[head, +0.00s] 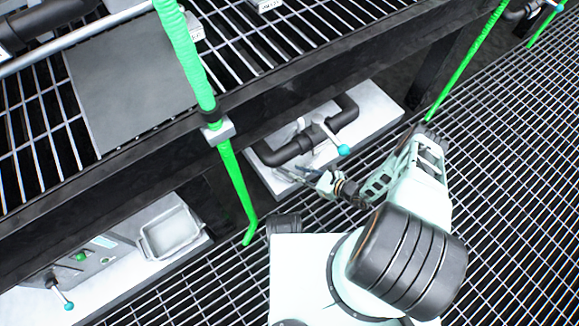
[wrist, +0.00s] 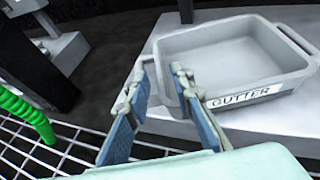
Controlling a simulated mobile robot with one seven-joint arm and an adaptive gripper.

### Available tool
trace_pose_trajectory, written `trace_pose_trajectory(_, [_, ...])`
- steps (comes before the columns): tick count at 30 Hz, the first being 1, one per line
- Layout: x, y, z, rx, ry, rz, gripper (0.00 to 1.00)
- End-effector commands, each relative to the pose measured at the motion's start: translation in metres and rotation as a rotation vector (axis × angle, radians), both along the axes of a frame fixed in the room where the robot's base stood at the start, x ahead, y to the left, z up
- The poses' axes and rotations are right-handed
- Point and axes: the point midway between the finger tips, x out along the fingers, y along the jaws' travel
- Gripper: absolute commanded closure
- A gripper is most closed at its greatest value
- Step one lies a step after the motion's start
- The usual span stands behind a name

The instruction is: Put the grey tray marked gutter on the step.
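The grey tray (wrist: 230,58) marked GUTTER sits upright on a pale surface in the wrist view, its label on the near right side. My gripper (wrist: 160,85) has its two blue-grey fingers apart, with the tray's left end and handle showing between and beyond them. I see no clear contact. In the head view my gripper (head: 300,177) is low at the front of a pale board. A grey tray (head: 170,232) stands on a pale base at lower left there; its label is not visible, and I cannot tell if it is the same tray. No step is clearly identifiable.
Black pipework with a teal-tipped valve handle (head: 322,135) lies close to my gripper. A green hose (head: 235,185) hangs between the gripper and the lower-left tray. A flat dark grey plate (head: 130,75) lies on the upper grating. The floor grating (head: 510,190) at right is clear.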

Motion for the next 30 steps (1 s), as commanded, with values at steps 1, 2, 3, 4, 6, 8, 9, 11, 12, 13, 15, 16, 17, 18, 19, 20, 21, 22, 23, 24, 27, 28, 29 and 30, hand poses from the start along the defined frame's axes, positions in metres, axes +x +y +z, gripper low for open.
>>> trace_pose_trajectory(1, [-0.005,-0.010,0.008,0.000,0.000,-0.003,0.78])
trace_pose_trajectory(2, [-0.008,-0.015,0.010,0.000,-0.001,-0.004,0.78])
trace_pose_trajectory(3, [-0.012,-0.021,0.013,-0.001,-0.001,-0.003,0.78])
trace_pose_trajectory(4, [-0.015,-0.024,0.015,0.000,-0.001,-0.002,0.78])
trace_pose_trajectory(6, [-0.021,-0.033,0.018,-0.001,-0.002,-0.002,0.78])
trace_pose_trajectory(8, [-0.025,-0.038,0.021,-0.001,-0.001,-0.001,0.78])
trace_pose_trajectory(9, [-0.027,-0.041,0.022,0.001,-0.001,-0.001,0.78])
trace_pose_trajectory(11, [-0.029,-0.043,0.023,0.001,-0.001,-0.001,0.78])
trace_pose_trajectory(12, [-0.030,-0.045,0.024,0.001,-0.001,-0.001,0.78])
trace_pose_trajectory(13, [-0.031,-0.045,0.024,0.000,-0.001,0.000,0.78])
trace_pose_trajectory(15, [-0.031,-0.046,0.024,0.000,-0.001,0.000,0.78])
trace_pose_trajectory(16, [-0.032,-0.046,0.024,0.000,-0.001,0.000,0.78])
trace_pose_trajectory(17, [-0.032,-0.046,0.024,0.000,-0.001,0.000,0.78])
trace_pose_trajectory(18, [-0.031,-0.046,0.023,0.000,-0.001,0.000,0.78])
trace_pose_trajectory(19, [-0.031,-0.046,0.023,0.000,-0.001,0.000,0.78])
trace_pose_trajectory(20, [-0.031,-0.046,0.023,0.000,-0.001,0.000,0.78])
trace_pose_trajectory(21, [-0.031,-0.046,0.023,0.000,-0.001,0.000,0.78])
trace_pose_trajectory(22, [-0.031,-0.046,0.023,0.000,-0.001,0.000,0.78])
trace_pose_trajectory(23, [-0.031,-0.046,0.023,0.000,-0.001,0.000,0.78])
trace_pose_trajectory(24, [-0.031,-0.046,0.023,0.000,-0.001,0.000,0.78])
trace_pose_trajectory(27, [-0.031,-0.046,0.023,0.000,-0.001,0.000,0.78])
trace_pose_trajectory(28, [-0.031,-0.046,0.023,0.000,-0.001,0.000,0.78])
trace_pose_trajectory(29, [-0.031,-0.046,0.023,0.000,-0.001,0.000,0.78])
trace_pose_trajectory(30, [-0.031,-0.046,0.023,0.000,-0.002,0.002,0.78])
